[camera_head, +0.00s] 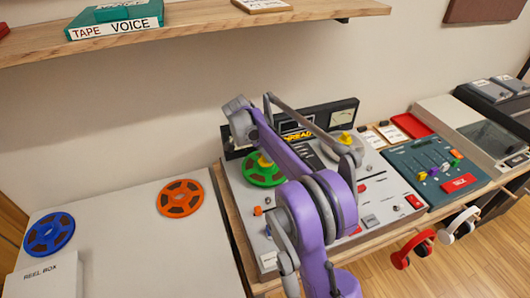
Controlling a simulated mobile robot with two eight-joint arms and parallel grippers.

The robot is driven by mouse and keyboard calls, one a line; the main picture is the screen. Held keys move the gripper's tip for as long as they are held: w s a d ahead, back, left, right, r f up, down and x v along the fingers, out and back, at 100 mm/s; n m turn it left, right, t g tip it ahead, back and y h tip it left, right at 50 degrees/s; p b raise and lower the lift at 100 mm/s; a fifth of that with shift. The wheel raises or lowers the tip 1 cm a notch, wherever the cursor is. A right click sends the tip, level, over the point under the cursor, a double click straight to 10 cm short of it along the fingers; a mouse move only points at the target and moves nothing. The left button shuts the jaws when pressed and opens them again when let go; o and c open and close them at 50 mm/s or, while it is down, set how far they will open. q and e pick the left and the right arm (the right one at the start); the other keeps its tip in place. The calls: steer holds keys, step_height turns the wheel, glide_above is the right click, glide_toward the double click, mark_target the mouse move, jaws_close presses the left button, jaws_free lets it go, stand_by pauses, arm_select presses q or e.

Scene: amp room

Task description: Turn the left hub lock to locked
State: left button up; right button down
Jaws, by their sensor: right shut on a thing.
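The tape deck (384,185) stands on a wooden bench, with a green reel (262,176) on its left hub. The yellow left hub lock (264,161) shows in the middle of that reel, partly behind my purple right arm. My right gripper (259,150) reaches down to this lock and is shut on it; the fingertips are small and mostly hidden. The lock's angle cannot be made out. The right hub has its own yellow lock (346,137) on a grey reel. My left gripper is not in view.
An orange reel (180,198), a blue reel (49,234) and a reel box (45,278) lie on the white table at left. A mixer (425,160) stands right of the deck. Headphones (412,248) hang at the front edge. A shelf (200,27) runs above.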

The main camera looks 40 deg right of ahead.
steer(key=shift+m+g, duration=0.3)
steer(key=shift+m, duration=0.6)
steer(key=shift+p, duration=0.3)
steer(key=shift+c, duration=2.2)
jaws_free()
steer(key=shift+r, duration=0.1)
steer(key=v, duration=1)
steer(key=shift+w+r+p, duration=0.2)
steer(key=shift+r+p, duration=0.15)
steer(key=shift+p, duration=0.05)
